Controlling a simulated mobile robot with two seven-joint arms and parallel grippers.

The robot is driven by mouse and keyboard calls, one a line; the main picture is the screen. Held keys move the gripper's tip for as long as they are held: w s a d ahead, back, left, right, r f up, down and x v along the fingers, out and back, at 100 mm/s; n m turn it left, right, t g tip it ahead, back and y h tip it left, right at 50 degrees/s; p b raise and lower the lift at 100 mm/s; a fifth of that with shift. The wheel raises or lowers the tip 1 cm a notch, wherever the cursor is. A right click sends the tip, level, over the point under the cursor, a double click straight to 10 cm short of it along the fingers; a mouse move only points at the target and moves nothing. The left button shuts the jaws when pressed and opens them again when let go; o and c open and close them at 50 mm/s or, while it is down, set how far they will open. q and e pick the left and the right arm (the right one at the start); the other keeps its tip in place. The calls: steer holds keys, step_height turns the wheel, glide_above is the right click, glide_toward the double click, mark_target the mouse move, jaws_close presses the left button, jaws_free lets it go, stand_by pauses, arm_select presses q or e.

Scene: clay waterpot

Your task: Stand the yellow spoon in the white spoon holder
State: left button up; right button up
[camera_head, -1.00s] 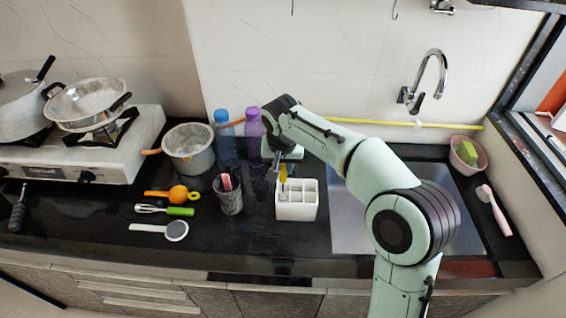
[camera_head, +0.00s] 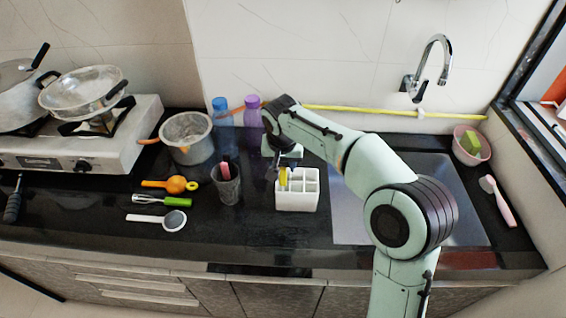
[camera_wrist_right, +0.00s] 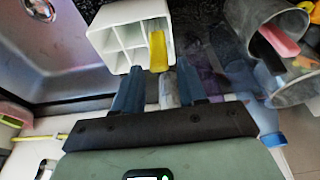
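The white spoon holder (camera_head: 297,202) stands on the black counter, with several open square compartments. It also shows in the wrist view (camera_wrist_right: 105,40). The yellow spoon (camera_head: 283,178) is at the holder's left compartment; in the wrist view its yellow part (camera_wrist_right: 157,50) lies inside a compartment and its pale part reaches back between my fingers. My right gripper (camera_head: 279,168) is just above the holder. In the wrist view its two fingers (camera_wrist_right: 157,75) stand apart on either side of the spoon, with a gap beside it, so it looks open. My left gripper is not in view.
A dark cup (camera_head: 228,188) with a pink utensil stands just left of the holder. A metal pot (camera_head: 188,140) and blue and purple bottles (camera_head: 252,112) stand behind. Several utensils lie left. The sink (camera_head: 440,200) is right of the holder.

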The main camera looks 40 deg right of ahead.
steer(key=shift+o, duration=0.4)
steer(key=shift+r, duration=0.1)
steer(key=p+v, duration=0.2)
steer(key=v, duration=1.1)
